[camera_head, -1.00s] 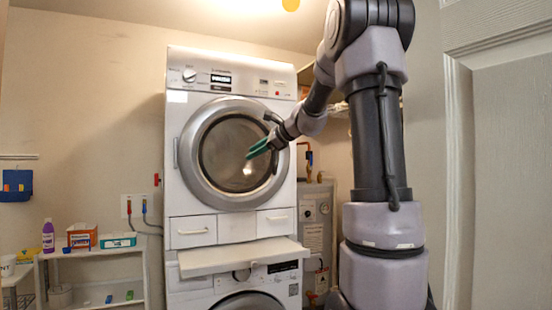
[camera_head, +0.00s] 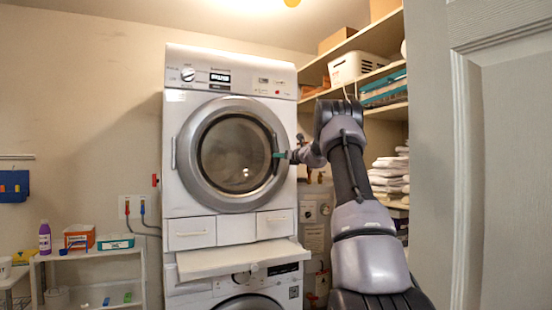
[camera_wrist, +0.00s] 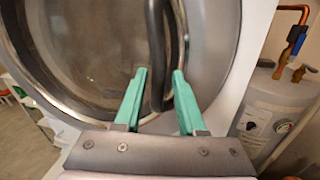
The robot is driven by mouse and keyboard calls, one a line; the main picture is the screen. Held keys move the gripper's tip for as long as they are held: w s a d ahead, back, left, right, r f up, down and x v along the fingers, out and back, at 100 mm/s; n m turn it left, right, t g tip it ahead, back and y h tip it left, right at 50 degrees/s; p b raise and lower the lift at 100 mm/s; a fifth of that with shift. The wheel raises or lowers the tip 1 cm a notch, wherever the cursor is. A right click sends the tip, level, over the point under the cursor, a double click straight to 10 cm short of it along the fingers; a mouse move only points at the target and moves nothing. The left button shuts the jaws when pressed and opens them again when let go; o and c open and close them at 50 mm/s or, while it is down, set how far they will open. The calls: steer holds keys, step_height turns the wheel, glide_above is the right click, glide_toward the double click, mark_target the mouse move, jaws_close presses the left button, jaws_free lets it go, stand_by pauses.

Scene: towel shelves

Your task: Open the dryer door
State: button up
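The dryer (camera_head: 180,130) is the white upper machine of a stack. Its round door (camera_head: 200,125) has a wide grey rim and dark glass, and it looks closed. The door handle (camera_wrist: 156,50) is a dark curved bar that fills much of the upper middle of the wrist view. My gripper (camera_head: 283,155) is at the right side of the door rim, at the handle. In the wrist view its two green fingers (camera_wrist: 159,76) stand apart, one on each side of the handle, with gaps visible. Contact with the handle cannot be made out.
A second machine (camera_head: 205,299) stands below, with a pulled-out white shelf (camera_head: 215,263) between. A grey tank (camera_wrist: 265,115) with pipes stands right of the dryer. Shelves with towels (camera_head: 390,172) are behind my arm. A white door (camera_head: 510,180) borders the right. A low rack (camera_head: 95,257) stands left.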

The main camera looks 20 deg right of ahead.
steer(key=shift+x, duration=1.8)
steer(key=shift+a, duration=0.1)
jaws_close()
